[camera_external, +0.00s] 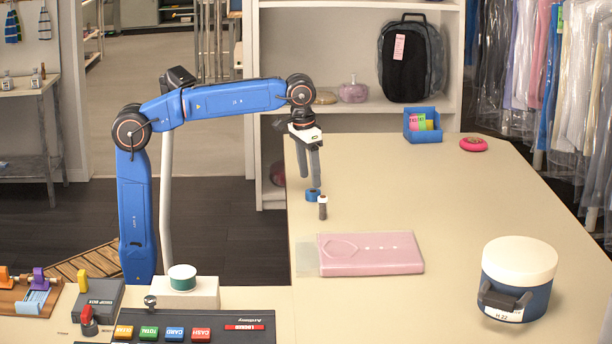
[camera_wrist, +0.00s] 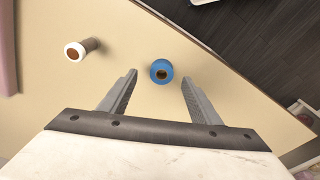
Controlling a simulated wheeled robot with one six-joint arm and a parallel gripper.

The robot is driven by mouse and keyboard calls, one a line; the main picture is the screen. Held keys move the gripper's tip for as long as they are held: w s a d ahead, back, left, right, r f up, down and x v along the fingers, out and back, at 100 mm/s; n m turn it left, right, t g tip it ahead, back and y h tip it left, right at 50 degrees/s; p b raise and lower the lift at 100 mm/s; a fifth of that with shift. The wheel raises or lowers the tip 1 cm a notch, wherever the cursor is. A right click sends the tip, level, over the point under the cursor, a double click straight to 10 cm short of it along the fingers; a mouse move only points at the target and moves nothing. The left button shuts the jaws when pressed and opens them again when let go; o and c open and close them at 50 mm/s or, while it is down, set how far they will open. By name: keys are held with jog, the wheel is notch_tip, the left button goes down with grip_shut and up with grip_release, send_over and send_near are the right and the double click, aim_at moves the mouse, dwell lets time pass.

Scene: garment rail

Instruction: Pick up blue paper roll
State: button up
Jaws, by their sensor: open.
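The blue paper roll (camera_external: 311,195) stands on the beige table near its left edge. In the wrist view the blue roll (camera_wrist: 161,71) is a blue ring with a dark brown centre, seen from above. My gripper (camera_external: 315,184) points down just above the roll. Its two grey fingers (camera_wrist: 158,82) are spread apart, with the roll between and slightly beyond their tips in the wrist view. Nothing is held. I cannot tell the exact height of the fingertips above the table.
A pink folded packet (camera_external: 371,254) lies nearer the front. A white-lidded blue tub (camera_external: 518,280) stands front right. The table's far middle is clear.

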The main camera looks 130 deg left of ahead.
aim_at(313, 191)
jog(key=shift+a+f, duration=0.2)
jog(key=shift+f, duration=0.65)
jog(key=shift+a+f, duration=0.2)
jog(key=shift+f, duration=0.7)
jog(key=shift+a+f, duration=0.2)
jog(key=shift+f, duration=0.65)
jog(key=c, duration=1.1)
